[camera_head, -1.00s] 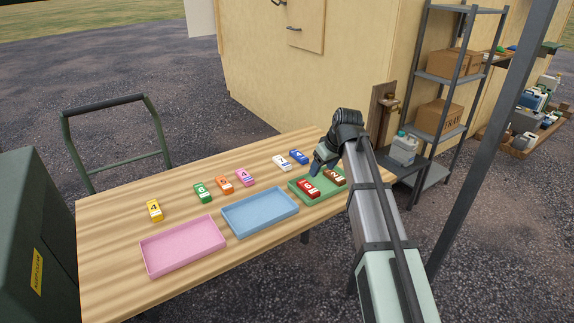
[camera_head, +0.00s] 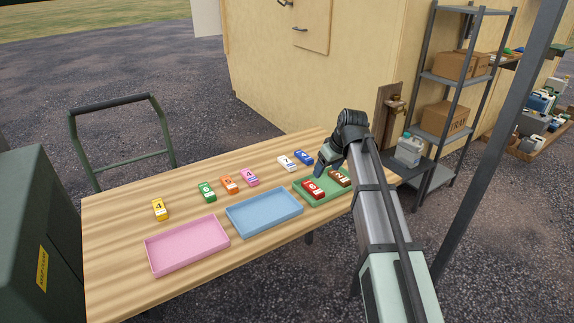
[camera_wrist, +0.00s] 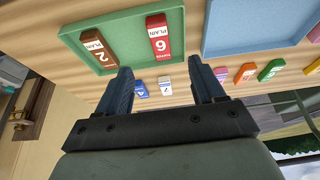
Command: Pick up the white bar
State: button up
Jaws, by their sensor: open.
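The white bar (camera_head: 287,163) lies on the wooden table behind the green tray, just left of the blue bar (camera_head: 304,157). In the wrist view the white bar (camera_wrist: 165,86) shows between my fingers, beyond their tips, beside the blue bar (camera_wrist: 141,90). My gripper (camera_head: 318,168) is above the back edge of the green tray (camera_head: 328,196), to the right of the white bar. In the wrist view my gripper (camera_wrist: 160,75) is open with nothing between its fingers.
The green tray holds a red bar (camera_head: 313,189) and a brown bar (camera_head: 340,176). A blue tray (camera_head: 264,225) and a pink tray (camera_head: 187,262) stand to the left. Pink (camera_head: 249,177), orange (camera_head: 229,185), green (camera_head: 207,192) and yellow (camera_head: 160,209) bars lie along the table behind them.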

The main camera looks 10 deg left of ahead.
jog(key=a, duration=0.5)
jog(key=r+g+h, duration=0.2)
jog(key=g+h, duration=0.1)
send_over(287, 161)
notch_tip(287, 161, down, 14)
jog(key=shift+r, duration=0.1)
dwell(0.3)
jog(key=c, duration=1.2)
